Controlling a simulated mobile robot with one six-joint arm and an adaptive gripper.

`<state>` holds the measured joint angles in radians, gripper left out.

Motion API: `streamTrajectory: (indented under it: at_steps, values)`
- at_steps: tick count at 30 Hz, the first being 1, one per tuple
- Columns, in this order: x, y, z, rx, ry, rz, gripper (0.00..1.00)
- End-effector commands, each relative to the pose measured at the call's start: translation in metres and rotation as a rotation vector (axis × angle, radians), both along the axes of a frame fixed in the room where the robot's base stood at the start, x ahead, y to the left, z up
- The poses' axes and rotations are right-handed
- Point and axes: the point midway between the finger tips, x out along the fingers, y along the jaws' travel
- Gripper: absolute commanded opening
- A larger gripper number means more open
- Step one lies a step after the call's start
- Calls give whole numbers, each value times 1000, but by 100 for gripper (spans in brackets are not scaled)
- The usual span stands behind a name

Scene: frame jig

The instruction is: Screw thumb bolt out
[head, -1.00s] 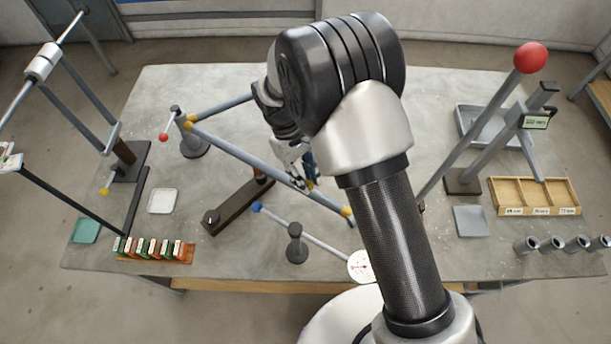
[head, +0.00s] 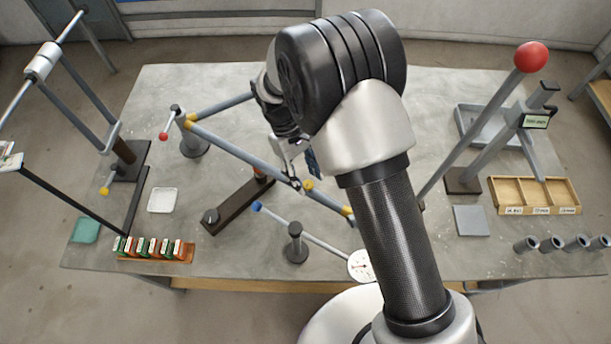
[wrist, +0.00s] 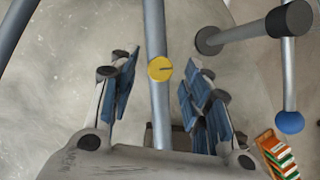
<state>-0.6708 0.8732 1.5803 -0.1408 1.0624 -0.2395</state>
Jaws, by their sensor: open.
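A yellow round knob with a dark line on its face, which looks like the thumb bolt (head: 308,185), sits on the slanting grey tube (head: 245,155). In the wrist view the yellow knob (wrist: 161,69) lies over the grey tube (wrist: 156,25), between my spread fingers. My gripper (head: 299,168) is open and empty above the tube in the head view. In the wrist view my gripper (wrist: 163,80) has one blue-padded finger on each side of the knob, with gaps to both. I cannot tell how far the bolt is threaded in.
A dark bar (head: 236,208) lies below the tube. A small post (head: 295,243) carries a thin rod with a blue ball end (head: 256,207). A red ball on a slanting pole (head: 530,58) rises at right. A wooden tray (head: 537,195) stands at the right edge.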

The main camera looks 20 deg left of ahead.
Motion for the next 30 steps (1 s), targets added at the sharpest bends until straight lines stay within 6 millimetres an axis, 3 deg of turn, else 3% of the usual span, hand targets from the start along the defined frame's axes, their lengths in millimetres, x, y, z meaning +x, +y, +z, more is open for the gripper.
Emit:
streamTrajectory:
  at_steps: [15, 21, 30]
  values:
    - [20, 32, 90, 2, -2, 1, 44]
    - [23, 36, 104, 1, 1, 1, 44]
    - [23, 36, 105, 0, 0, -1, 44]
